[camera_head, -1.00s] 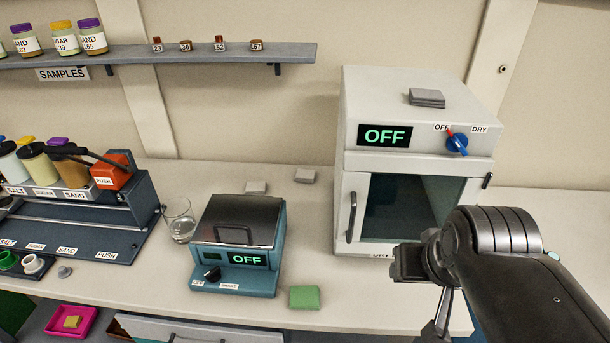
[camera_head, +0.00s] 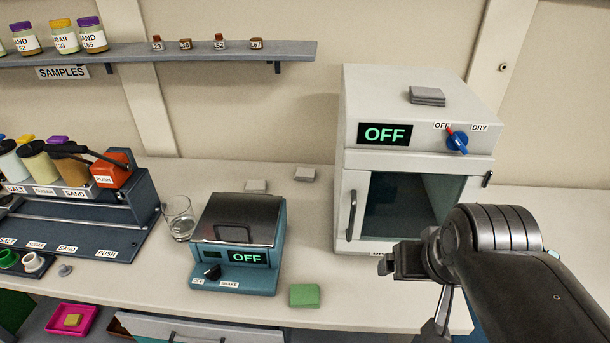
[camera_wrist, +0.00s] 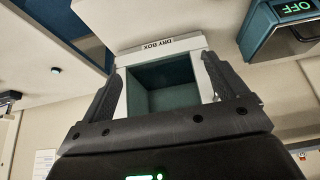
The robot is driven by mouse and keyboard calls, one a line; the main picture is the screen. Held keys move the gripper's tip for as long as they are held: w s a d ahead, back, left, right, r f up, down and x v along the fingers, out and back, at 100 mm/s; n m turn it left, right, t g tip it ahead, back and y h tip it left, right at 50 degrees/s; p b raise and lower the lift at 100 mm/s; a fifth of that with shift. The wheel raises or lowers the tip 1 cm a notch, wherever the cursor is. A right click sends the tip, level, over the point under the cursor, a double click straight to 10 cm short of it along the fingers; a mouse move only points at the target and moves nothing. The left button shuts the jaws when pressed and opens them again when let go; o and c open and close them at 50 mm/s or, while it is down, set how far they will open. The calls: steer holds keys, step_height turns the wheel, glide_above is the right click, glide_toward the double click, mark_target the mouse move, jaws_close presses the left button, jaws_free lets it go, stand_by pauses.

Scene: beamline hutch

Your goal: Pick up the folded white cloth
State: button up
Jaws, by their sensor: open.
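Two small pale, flat folded pieces lie on the bench behind the teal shaker: one at left (camera_head: 256,186) and one at right (camera_head: 304,174). Both look whitish grey; I cannot tell which is the white cloth. A darker grey folded stack (camera_head: 427,96) lies on top of the dry box, and a green folded piece (camera_head: 304,296) lies at the bench front. My gripper (camera_head: 392,263) is in front of the dry box's lower front, apart from all the folded pieces. In the wrist view my gripper (camera_wrist: 162,80) is open, with nothing between its fingers.
The dry box (camera_head: 362,90) reads OFF and stands right of the pale pieces. The teal shaker (camera_head: 205,283) and a glass (camera_head: 179,218) stand in front of and left of them. A shelf (camera_head: 200,54) with jars hangs above.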

steer(key=w+a+f+g+y, duration=0.1)
steer(key=w+a+f+g, duration=0.25)
steer(key=w+a, duration=0.35)
steer(key=w+a+f+g, duration=0.3)
steer(key=w+a+f, duration=0.2)
steer(key=a, duration=0.4)
steer(key=m+t+h, duration=0.2)
steer(key=t, duration=0.5)
glide_toward(305, 172)
steer(key=x, duration=0.3)
steer(key=shift+d, duration=0.25)
steer(key=shift+a+x, duration=0.15)
steer(key=shift+x, duration=1.2)
steer(key=shift+a+x, duration=0.2)
steer(key=shift+x, duration=1.15)
steer(key=shift+c, duration=0.3)
